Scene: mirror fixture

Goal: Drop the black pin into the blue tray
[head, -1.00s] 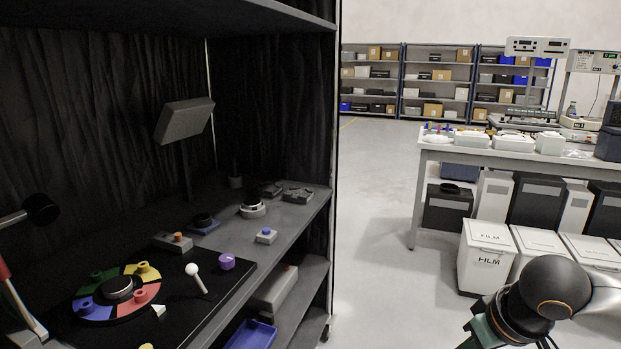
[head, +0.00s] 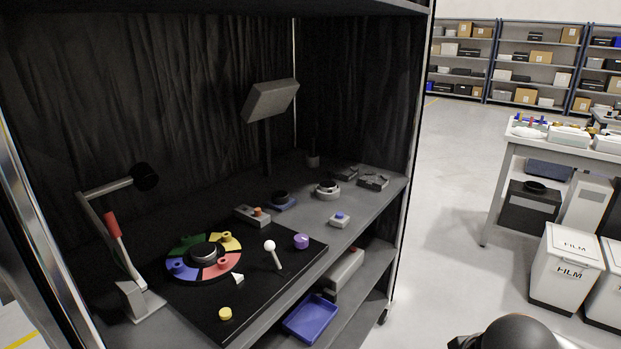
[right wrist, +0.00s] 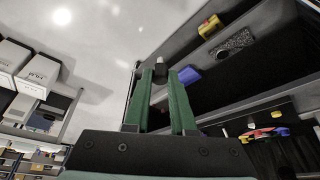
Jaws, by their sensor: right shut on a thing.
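The blue tray (head: 310,318) lies on the lower shelf of the dark cabinet, near its front edge. It also shows in the right wrist view (right wrist: 189,75), just right of my fingertips. My right gripper (right wrist: 161,82) has green fingers and is shut on the black pin (right wrist: 160,66), a small dark piece at the tips with a lighter part above it. The pin appears apart from the tray. In the head view only a dark joint of my right arm shows at the bottom right. My left gripper is in neither view.
Above the tray, the cabinet worktop carries a black panel (head: 205,318) with a coloured dial (head: 183,270), a white-knobbed lever (head: 270,247) and a purple knob (head: 301,241). Open floor (head: 450,215) lies right of the cabinet.

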